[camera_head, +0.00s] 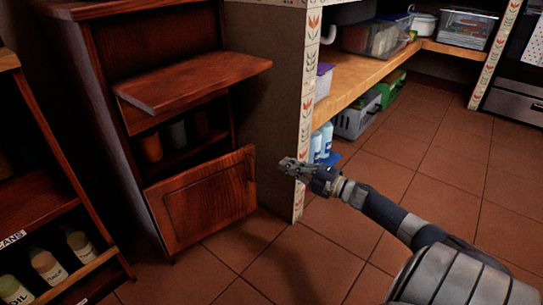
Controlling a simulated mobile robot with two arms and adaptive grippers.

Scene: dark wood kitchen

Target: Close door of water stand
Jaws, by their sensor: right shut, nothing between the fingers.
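The water stand (84,60) is a dark wood cabinet at the left of the head view. It has a protruding shelf (190,82), and below it a compartment with cups (152,147) inside. Its lower door (205,200) is a wooden panel that stands tilted outward, with the opening above it showing. My right gripper (286,165) is shut and empty, to the right of the door's upper right corner and apart from it. My left gripper is not in view.
A tiled wall end (304,120) stands just behind my right gripper. An under-counter shelf (350,80) with bins runs to the right. A bottle rack (60,285) is at the lower left. The tiled floor (410,165) is open.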

